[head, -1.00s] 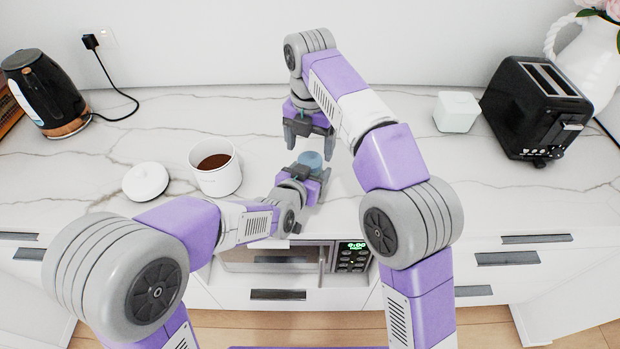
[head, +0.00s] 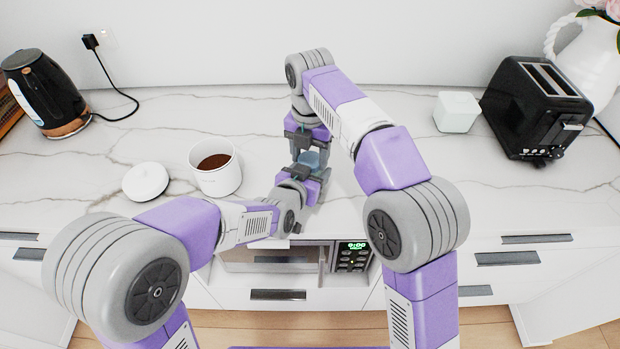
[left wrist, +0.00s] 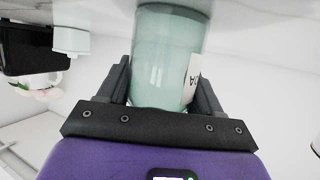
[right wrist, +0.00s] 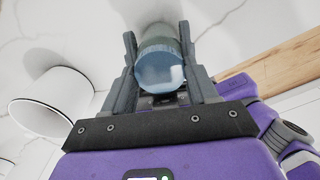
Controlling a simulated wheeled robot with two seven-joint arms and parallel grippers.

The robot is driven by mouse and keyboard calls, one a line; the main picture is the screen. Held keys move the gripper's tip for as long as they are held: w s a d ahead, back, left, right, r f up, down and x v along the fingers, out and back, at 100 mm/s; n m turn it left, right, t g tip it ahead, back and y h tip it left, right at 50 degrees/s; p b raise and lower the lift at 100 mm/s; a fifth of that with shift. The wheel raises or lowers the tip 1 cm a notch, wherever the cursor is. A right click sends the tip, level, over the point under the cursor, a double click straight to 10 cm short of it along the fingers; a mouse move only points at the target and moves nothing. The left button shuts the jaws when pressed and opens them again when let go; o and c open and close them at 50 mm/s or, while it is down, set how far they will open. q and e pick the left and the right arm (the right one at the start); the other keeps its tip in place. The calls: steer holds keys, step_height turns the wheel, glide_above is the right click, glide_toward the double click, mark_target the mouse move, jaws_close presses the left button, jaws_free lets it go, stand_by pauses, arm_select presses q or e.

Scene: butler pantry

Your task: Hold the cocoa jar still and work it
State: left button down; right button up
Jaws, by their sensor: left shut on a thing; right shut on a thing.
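The cocoa jar is a pale teal glass jar (left wrist: 165,55) with a white label (left wrist: 194,78), upright at the counter's front part. It is mostly hidden between my grippers in the head view, where a bit of its blue top (head: 314,160) shows. My left gripper (head: 315,176) is shut around the jar's body from the front, one finger on each side in the left wrist view. My right gripper (head: 308,148) points down from above and is shut on the jar's round blue lid (right wrist: 160,72). The lid sits on the jar.
An open white canister (head: 216,178) with brown contents stands left of the jar, with a round white lid (head: 146,182) beside it. A kettle (head: 42,95) is far left. A white box (head: 456,112) and black toaster (head: 535,110) stand right. The counter's right front is clear.

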steer(key=shift+c, duration=1.1)
steer(key=m, duration=0.6)
steer(key=o, duration=1.2)
steer(key=shift+c, duration=0.2)
steer(key=shift+r, duration=2.25)
steer(key=shift+r, duration=0.1)
steer(key=shift+c, duration=0.2)
